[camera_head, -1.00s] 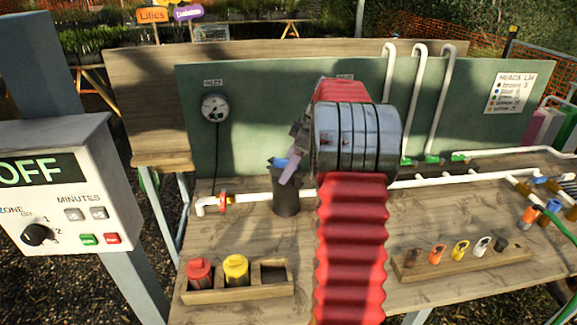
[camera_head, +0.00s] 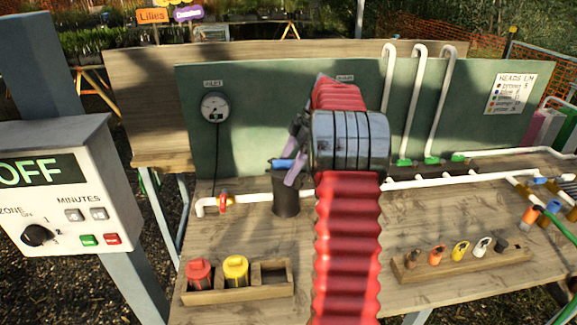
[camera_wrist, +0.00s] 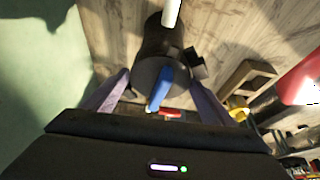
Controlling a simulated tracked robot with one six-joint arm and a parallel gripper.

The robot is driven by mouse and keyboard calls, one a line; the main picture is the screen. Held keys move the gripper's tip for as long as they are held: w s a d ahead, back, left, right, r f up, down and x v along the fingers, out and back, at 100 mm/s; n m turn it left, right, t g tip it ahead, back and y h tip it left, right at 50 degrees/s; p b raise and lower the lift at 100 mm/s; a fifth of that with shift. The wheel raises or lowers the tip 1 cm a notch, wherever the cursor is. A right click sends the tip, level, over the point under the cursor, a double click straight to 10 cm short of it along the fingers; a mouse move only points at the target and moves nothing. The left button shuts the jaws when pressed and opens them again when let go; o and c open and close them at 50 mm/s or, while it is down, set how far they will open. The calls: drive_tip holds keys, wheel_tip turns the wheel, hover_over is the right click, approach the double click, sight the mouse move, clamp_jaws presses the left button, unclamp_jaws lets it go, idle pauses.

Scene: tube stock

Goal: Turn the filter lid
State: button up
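The filter (camera_head: 286,203) is a dark upright cylinder on the white pipe, left of centre on the bench. Its dark lid carries a blue handle (camera_head: 281,164). In the wrist view the filter (camera_wrist: 160,40) stands ahead with the blue handle (camera_wrist: 159,90) pointing towards me. My gripper (camera_wrist: 159,78) has two purple fingers, spread wide on either side of the handle, with gaps between. In the head view my gripper (camera_head: 291,172) is at the lid, and the arm hides part of it. I cannot tell whether a finger touches the lid.
A green panel with a gauge (camera_head: 214,108) stands behind. A red-handled valve (camera_head: 223,202) is on the pipe left of the filter. A wooden tray (camera_head: 236,294) with red and yellow canisters is in front. A control box reading OFF (camera_head: 55,185) is at left.

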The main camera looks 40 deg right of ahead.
drive_tip(key=o, duration=0.4)
drive_tip(key=v, duration=1.3)
drive_tip(key=shift+s+d+r, duration=0.1)
drive_tip(key=shift+d+r, duration=0.1)
drive_tip(key=shift+r, duration=0.1)
idle(0.5)
